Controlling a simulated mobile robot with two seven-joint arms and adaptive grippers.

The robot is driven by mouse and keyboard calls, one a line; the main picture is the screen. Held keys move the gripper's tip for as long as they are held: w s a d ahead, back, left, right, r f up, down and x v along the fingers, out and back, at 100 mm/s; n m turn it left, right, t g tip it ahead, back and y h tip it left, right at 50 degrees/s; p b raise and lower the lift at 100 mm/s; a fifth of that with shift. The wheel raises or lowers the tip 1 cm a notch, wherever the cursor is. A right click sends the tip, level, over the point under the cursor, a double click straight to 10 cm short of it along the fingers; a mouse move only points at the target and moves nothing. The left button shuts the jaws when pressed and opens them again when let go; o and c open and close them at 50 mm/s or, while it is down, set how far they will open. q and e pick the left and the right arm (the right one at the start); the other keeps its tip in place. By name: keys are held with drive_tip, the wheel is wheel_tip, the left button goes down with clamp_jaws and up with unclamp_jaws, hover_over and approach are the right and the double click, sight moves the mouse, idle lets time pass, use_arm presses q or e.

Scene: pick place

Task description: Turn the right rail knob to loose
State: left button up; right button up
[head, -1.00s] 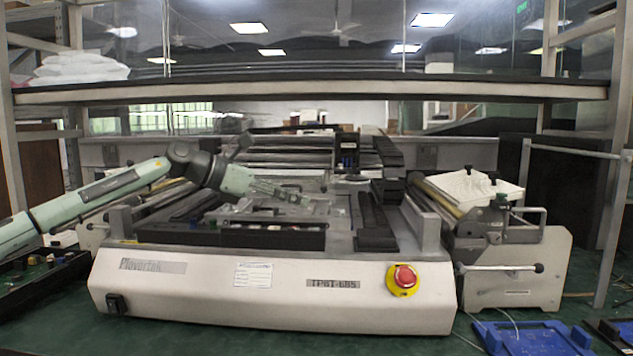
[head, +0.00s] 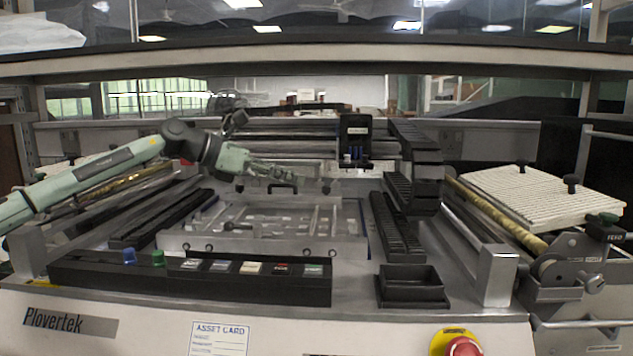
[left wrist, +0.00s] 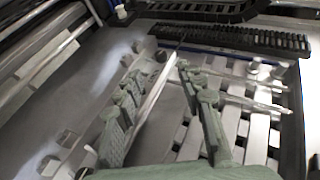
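My left gripper (head: 297,175) reaches in from the left over the machine's bed, above its far part. In the left wrist view its two green-grey fingers (left wrist: 163,60) stand apart with nothing held; a metal bar shows beyond the gap. A metal fixture with slanted rails (head: 334,222) lies on the bed. A small dark knob (head: 327,186) stands at the far right of the fixture, just right of and below the fingertips. I cannot tell for sure that it is the right rail knob, or how it is set. My right gripper is not in view.
A black button strip (head: 70,272) and an empty black tray (head: 412,290) sit along the front. Black toothed strips (head: 395,220) flank the bed. A dark head (head: 355,135) hangs at the back. A white ribbed plate (head: 540,195) stands right. A shelf (head: 250,66) crosses above.

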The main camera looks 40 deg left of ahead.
sight(325, 187)
use_arm(q)
drive_tip(key=shift+w+d, duration=0.1)
drive_tip(key=shift+w, duration=0.15)
drive_tip(key=shift+p+x, duration=0.8)
drive_tip(key=shift+x, duration=2.8)
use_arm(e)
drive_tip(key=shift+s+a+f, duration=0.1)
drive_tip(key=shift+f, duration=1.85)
use_arm(q)
clamp_jaws()
